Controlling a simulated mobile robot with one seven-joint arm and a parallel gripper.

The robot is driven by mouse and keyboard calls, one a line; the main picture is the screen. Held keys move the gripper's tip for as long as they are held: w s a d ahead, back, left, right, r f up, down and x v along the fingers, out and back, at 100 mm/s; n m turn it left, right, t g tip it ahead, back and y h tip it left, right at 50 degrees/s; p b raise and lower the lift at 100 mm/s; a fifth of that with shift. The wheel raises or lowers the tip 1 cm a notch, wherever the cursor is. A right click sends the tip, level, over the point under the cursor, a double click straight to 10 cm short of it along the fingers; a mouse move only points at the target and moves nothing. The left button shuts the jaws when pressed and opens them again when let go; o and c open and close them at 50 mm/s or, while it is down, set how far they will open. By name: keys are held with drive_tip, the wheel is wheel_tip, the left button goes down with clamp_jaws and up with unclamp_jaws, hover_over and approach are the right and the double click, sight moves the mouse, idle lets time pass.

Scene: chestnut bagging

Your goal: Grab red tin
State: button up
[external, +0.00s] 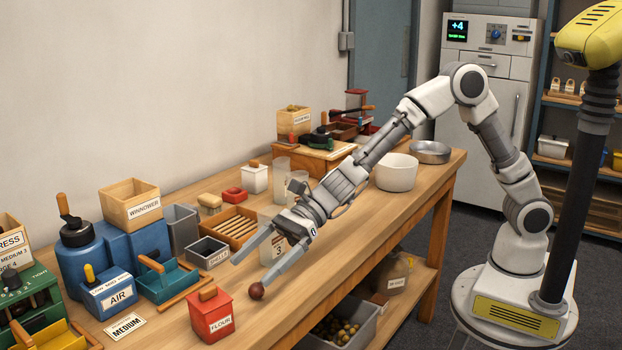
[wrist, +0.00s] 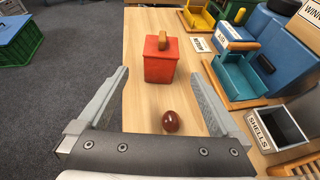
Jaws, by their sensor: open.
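The red tin (external: 211,317) has a wooden handle on its lid and a label reading FLOUR. It stands upright on the wooden table near the front edge. In the wrist view the red tin (wrist: 160,62) is ahead of and between my finger lines. My gripper (external: 250,272) is open above the table, to the right of the tin in the external view and apart from it. In the wrist view my gripper (wrist: 163,85) shows both fingers spread with nothing held. A brown chestnut (external: 257,291) lies by one fingertip; it also shows in the wrist view (wrist: 170,122), between the fingers.
A teal scoop tray (external: 168,283), a blue AIR box (external: 110,293) and a grey SHELLS box (external: 207,252) stand behind the tin. A MEDIUM card (external: 126,327) lies left of it. The table's front edge (wrist: 126,60) is close to the tin.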

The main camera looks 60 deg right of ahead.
sight(224, 295)
drive_tip(key=x, duration=0.7)
drive_tip(key=a+f, duration=0.1)
drive_tip(key=a+f+b, duration=0.1)
drive_tip(key=a, duration=0.1)
drive_tip(key=shift+w+a+f, duration=0.25)
drive_tip(key=shift+w+f, duration=0.1)
drive_tip(key=shift+w, duration=0.05)
drive_tip(key=shift+w+a+f, duration=0.1)
drive_tip(key=shift+a+f, duration=0.05)
drive_tip(key=shift+a, duration=0.3)
drive_tip(key=c, duration=1.5)
